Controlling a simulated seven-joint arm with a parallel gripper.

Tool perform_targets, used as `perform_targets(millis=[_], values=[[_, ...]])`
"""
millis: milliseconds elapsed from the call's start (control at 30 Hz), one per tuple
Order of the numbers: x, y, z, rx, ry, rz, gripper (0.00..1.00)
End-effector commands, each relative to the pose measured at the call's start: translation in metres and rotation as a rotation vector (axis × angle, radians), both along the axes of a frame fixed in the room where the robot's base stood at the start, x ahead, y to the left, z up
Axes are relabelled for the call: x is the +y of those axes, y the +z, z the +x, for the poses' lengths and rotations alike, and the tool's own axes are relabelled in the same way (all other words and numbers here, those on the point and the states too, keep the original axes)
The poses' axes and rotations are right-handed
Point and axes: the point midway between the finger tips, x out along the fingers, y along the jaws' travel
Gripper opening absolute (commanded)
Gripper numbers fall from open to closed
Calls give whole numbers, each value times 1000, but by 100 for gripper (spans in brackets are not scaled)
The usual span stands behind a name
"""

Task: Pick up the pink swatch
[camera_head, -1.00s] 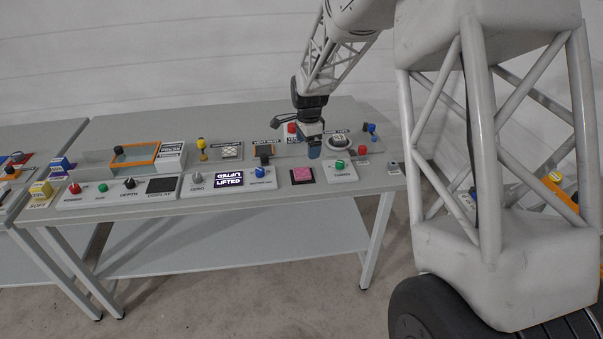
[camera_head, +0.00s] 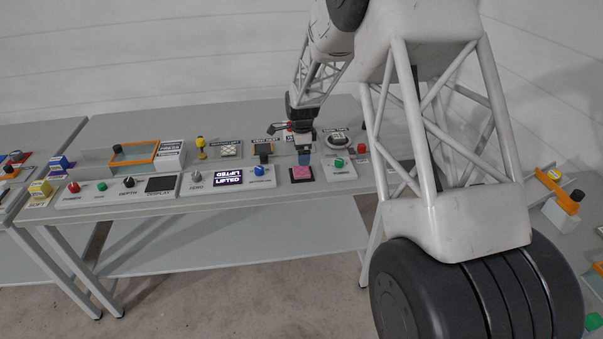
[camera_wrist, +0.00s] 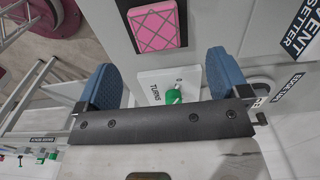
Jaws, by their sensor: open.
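The pink swatch (camera_head: 301,172) lies on a small dark pad (camera_head: 292,180) near the front edge of the table, right of the lit display. In the wrist view the swatch (camera_wrist: 158,27) is a pink square with a dark criss-cross pattern, at the top of the picture. My gripper (camera_head: 304,160) is just above and behind the swatch in the head view. In the wrist view its two blue fingers (camera_wrist: 165,80) are spread apart, with nothing between them in its grip. The swatch lies beyond the fingertips, apart from them.
A white panel with a green knob (camera_head: 339,163) stands right of the swatch; its knob (camera_wrist: 173,97) shows between the fingers in the wrist view. Left are a blue knob (camera_head: 259,171) and a lit display (camera_head: 228,178). A black round button (camera_head: 336,141) is behind.

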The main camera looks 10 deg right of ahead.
Motion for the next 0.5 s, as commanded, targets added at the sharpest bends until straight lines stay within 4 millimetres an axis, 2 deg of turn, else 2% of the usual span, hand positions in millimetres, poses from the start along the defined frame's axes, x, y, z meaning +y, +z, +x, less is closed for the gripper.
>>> perform_targets(millis=[200,500], values=[[0,-18,-1,1,0,0,94],[0,-20,-1,0,0,0,94]])
